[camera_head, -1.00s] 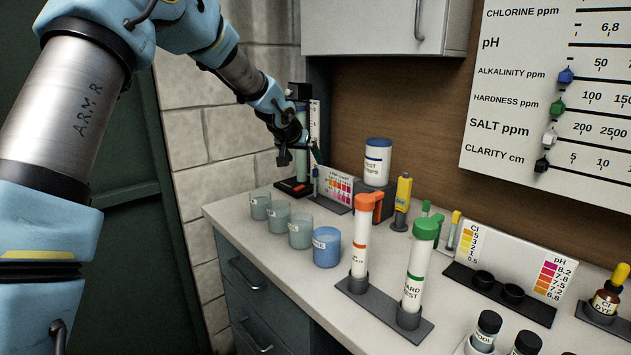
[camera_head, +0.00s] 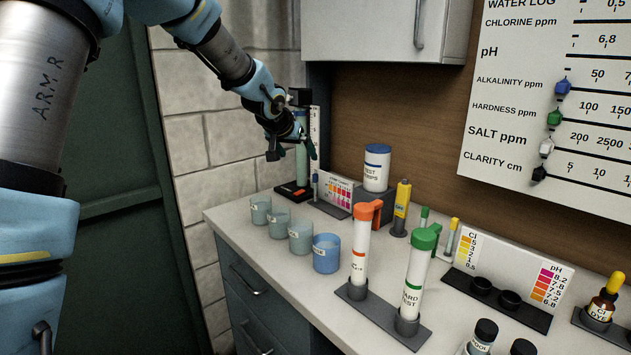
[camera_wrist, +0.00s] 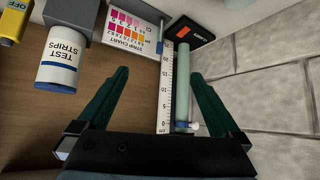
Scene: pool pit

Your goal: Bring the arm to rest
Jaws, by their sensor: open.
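My gripper (camera_head: 292,150) is at the back left end of the counter, in front of the pale green tube (camera_head: 301,165) on its black stand. In the wrist view my gripper (camera_wrist: 160,85) is open, its two dark green fingers spread wide. The tube (camera_wrist: 183,90) and a white ruler scale (camera_wrist: 166,95) show in the space between the fingers. Nothing is held. I cannot tell whether the fingers touch the tube or stand.
The strip chart (camera_head: 336,188) and test strips jar (camera_head: 376,168) stand right of the tube. Several cups, including a blue one (camera_head: 326,254), line the counter's left edge. Two capped tubes stand in a grey rack (camera_head: 372,309). A cabinet (camera_head: 380,30) hangs above; a block wall lies left.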

